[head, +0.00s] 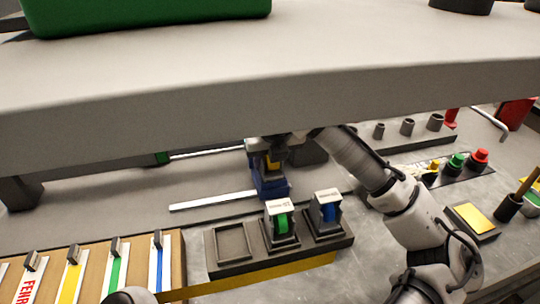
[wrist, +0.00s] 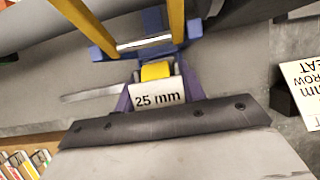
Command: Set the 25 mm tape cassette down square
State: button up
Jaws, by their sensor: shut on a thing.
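My gripper (head: 268,172) is shut on the 25 mm tape cassette, which has a yellow roll (head: 273,161). In the wrist view my gripper (wrist: 157,82) has blue fingers on both sides of the cassette (wrist: 158,95), whose white label reads "25 mm". The gripper is behind the dark cassette tray (head: 226,267) in the head view. The tray's left compartment is empty. Its middle one holds a cassette with green tape (head: 282,224), and its right one a cassette with blue tape (head: 329,212). The held cassette's underside is hidden.
A large grey beam (head: 200,105) spans the view above and in front of my gripper. A wooden rack (head: 90,274) with coloured strips stands left of the tray. Push buttons (head: 457,161) are at the right. A pale strip (head: 212,200) lies left of my gripper.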

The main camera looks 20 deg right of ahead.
jog(key=shift+s+f+b, duration=0.1)
jog(key=shift+f+b, duration=0.35)
jog(key=shift+f, duration=0.35)
jog(key=o, duration=1.2)
jog(key=shift+o, duration=0.3)
jog(key=o, duration=0.4)
jog(key=shift+r, duration=0.1)
jog(key=shift+d+r+p, duration=0.1)
jog(key=shift+r+p, duration=0.55)
jog(key=shift+p, duration=0.05)
jog(key=shift+a+r+p, duration=0.3)
jog(key=shift+r+p, duration=0.4)
jog(key=shift+r, duration=0.1)
jog(key=shift+d+r+p, duration=0.2)
jog(key=shift+r+p, duration=1.1)
jog(key=shift+r, duration=0.45)
